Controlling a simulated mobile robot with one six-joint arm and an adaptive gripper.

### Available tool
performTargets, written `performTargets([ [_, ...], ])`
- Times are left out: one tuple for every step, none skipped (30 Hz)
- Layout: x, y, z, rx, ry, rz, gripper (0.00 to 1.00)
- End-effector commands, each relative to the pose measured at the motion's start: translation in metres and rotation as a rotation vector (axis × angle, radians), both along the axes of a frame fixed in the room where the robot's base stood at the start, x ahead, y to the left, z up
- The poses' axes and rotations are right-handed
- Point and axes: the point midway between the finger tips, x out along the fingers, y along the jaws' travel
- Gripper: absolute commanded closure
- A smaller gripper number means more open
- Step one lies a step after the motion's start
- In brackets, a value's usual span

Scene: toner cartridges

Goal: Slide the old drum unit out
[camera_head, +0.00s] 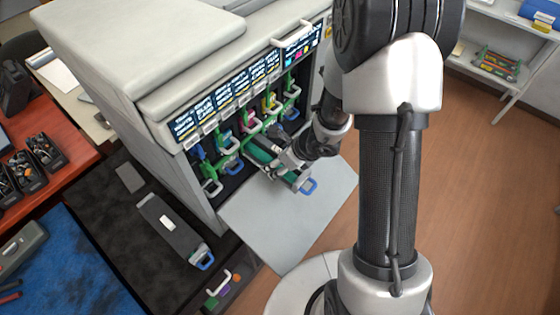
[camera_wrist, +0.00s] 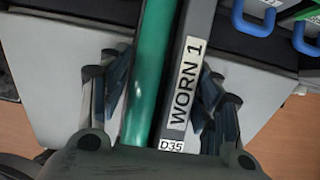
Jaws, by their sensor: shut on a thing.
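The old drum unit (camera_head: 260,153) has a green roller and a blue end handle (camera_head: 308,186). It sticks part-way out of the printer (camera_head: 190,130), above the lowered grey front door (camera_head: 300,220). In the wrist view the drum unit (camera_wrist: 186,95) shows a dark body labelled "WORN 1" and "D35". My gripper (camera_head: 288,160) is shut on the drum unit, with fingers on both sides of it in the wrist view (camera_wrist: 160,90). The drum's inner end is hidden inside the printer.
Other units with green and blue handles (camera_head: 230,160) sit in the bays beside it. A dark unit with a blue handle (camera_head: 172,228) lies on the dark mat (camera_head: 110,190) at left. A small item with a white handle (camera_head: 217,291) is at the bottom. A shelf (camera_head: 500,95) stands at right.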

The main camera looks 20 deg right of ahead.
Motion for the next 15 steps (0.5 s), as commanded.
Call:
performTargets([
  [-0.0002, 0.0, -0.0002, -0.001, 0.001, 0.0, 0.83],
  [-0.0002, 0.0, -0.0002, -0.001, 0.001, 0.0, 0.85],
  [-0.0002, 0.0, -0.0002, -0.001, 0.001, 0.0, 0.87],
  [-0.0002, 0.0, -0.0002, -0.001, 0.001, 0.0, 0.89],
  [-0.0002, 0.0, -0.0002, -0.001, 0.001, 0.0, 0.91],
  [-0.0003, -0.0001, -0.0003, -0.001, 0.001, 0.0, 0.94],
  [-0.0003, -0.0001, -0.0003, -0.001, 0.001, 0.0, 0.94],
  [-0.0003, -0.0001, -0.0003, -0.001, 0.001, 0.0, 0.94],
  [-0.0003, -0.0001, -0.0003, -0.001, 0.001, 0.0, 0.94],
  [-0.0003, -0.0001, -0.0003, -0.001, 0.001, 0.0, 0.94],
  [-0.0003, -0.0001, -0.0003, -0.001, 0.001, 0.0, 0.94],
  [-0.0003, -0.0001, -0.0003, -0.001, 0.001, 0.0, 0.94],
  [0.0006, 0.0001, 0.0005, 0.0, -0.002, 0.0, 0.94],
  [0.0005, -0.0001, 0.0006, 0.0, -0.002, 0.0, 1.0],
  [0.0001, -0.0004, 0.0005, 0.0, -0.002, 0.0, 1.0],
])
